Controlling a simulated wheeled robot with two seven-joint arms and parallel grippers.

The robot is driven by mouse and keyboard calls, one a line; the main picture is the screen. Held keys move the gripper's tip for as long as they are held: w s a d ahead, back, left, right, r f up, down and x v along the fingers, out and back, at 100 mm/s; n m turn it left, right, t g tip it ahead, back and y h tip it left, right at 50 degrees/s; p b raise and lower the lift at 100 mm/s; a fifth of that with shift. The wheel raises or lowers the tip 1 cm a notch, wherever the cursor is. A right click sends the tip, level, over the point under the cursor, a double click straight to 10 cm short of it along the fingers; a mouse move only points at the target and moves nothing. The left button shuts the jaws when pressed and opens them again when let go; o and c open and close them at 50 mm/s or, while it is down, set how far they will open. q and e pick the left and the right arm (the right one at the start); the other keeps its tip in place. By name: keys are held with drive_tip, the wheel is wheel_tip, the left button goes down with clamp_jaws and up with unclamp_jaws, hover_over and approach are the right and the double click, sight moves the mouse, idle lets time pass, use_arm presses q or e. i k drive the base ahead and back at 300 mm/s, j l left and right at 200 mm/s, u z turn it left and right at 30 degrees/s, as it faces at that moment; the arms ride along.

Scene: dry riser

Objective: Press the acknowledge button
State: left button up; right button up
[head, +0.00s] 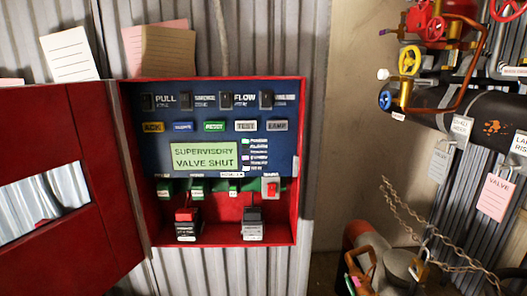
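The red alarm panel box (301,150) stands open on the corrugated wall in the head view. Its blue face (260,160) has a row of coloured buttons. The green display (203,156) reads "SUPERVISORY VALVE SHUT". Neither gripper is in view. Nothing covers the ACK button.
The box's red door (70,150) is swung open to the left. Dark switches line the top of the face, and a red rocker switch (271,188) sits lower right. Pipes, valve wheels (409,61), hanging tags (497,196) and a chain (430,235) fill the right side.

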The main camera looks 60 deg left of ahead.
sight(159, 126)
drive_tip(key=u, duration=2.1)
drive_tip(key=j, duration=0.05)
